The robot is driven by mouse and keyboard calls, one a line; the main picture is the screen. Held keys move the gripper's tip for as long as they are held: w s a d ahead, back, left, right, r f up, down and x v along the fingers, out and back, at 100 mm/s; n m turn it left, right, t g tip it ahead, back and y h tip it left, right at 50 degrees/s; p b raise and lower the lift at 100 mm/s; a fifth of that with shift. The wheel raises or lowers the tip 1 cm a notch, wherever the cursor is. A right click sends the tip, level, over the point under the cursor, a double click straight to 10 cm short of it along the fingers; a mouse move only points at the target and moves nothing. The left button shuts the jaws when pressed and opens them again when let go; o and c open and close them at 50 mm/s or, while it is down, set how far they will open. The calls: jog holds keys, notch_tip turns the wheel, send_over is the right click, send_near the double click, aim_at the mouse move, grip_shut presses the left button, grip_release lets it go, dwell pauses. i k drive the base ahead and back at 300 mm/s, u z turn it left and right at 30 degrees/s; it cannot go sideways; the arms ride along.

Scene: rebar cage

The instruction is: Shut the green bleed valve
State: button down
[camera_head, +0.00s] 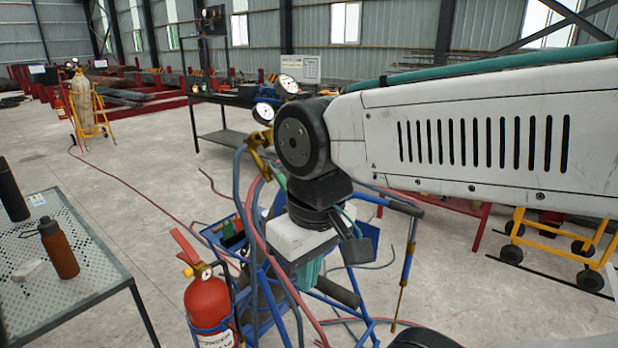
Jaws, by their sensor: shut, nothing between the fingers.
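My arm reaches in from the right, and my gripper (302,240) hangs at its end, pointing down over a blue cylinder cart (262,290). The gripper's body hides much of what lies below it, and its fingertips are hard to make out. It appears shut and empty. I cannot make out the green bleed valve clearly. A small green piece (281,180) shows beside the brass regulator fitting (258,148), left of my wrist; I cannot tell whether it is the valve. Two pressure gauges (264,112) stand behind the wrist.
A red fire extinguisher (208,305) is strapped at the cart's left. Blue and red hoses (240,190) loop close to my gripper. A brass-tipped torch (406,265) hangs at the right. A perforated table (95,262) with an orange bottle (58,248) stands left. Floor between is mostly clear.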

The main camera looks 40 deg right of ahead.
aim_at(280, 178)
jog(key=u, duration=2.75)
jog(key=k, duration=1.8)
jog(key=z, duration=2.25)
jog(key=i, duration=0.5)
jog(key=z, duration=0.2)
